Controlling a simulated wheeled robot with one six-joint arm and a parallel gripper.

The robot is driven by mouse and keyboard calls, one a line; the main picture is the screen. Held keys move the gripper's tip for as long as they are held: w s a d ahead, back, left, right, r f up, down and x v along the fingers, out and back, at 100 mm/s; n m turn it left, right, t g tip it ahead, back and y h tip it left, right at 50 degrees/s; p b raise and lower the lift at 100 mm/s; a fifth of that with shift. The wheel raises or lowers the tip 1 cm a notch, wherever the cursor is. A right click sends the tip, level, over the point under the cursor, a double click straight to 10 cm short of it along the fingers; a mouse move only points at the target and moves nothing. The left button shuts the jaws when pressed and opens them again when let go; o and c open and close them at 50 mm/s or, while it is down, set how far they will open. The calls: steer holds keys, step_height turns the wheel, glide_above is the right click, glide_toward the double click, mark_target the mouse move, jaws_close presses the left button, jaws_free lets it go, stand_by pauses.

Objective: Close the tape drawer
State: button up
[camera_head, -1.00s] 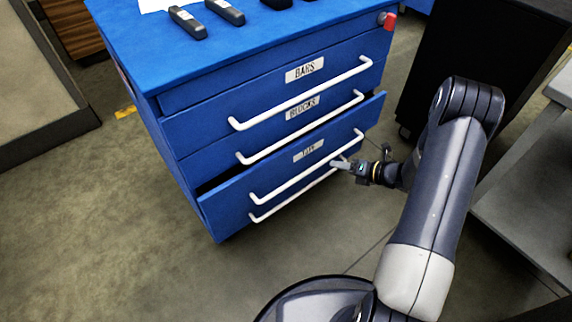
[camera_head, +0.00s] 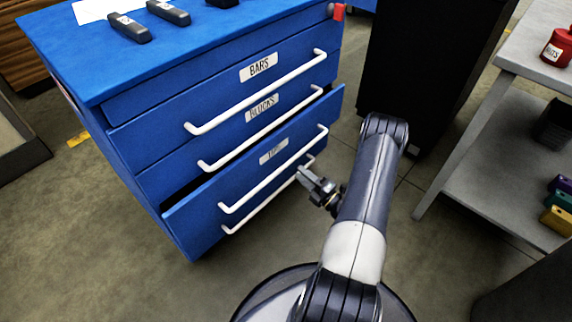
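The blue cabinet (camera_head: 120,120) stands at the left, with stacked drawers labelled BARS, BLOCKS and, lower, a small label that reads like TAPE. The tape drawer (camera_head: 190,222) is pulled partly out, with a dark gap above its front. Its white handle (camera_head: 273,172) runs across the front. My gripper (camera_head: 303,174) is near the right end of the tape drawer's handle and the handle below it. It looks empty. Whether it touches the drawer, and how far its fingers are apart, is too small to tell.
A black cabinet (camera_head: 410,70) stands behind my arm. A grey shelf table (camera_head: 470,175) is at the right, with a red container (camera_head: 557,46) on top. Dark bars (camera_head: 168,12) lie on the blue cabinet. Open floor (camera_head: 90,260) lies at the lower left.

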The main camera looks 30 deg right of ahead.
mark_target(289, 161)
steer(key=b+x, duration=0.1)
steer(key=x, duration=0.5)
steer(key=shift+w+a, duration=0.1)
steer(key=shift+w, duration=0.25)
steer(key=shift+c, duration=0.5)
jaws_close()
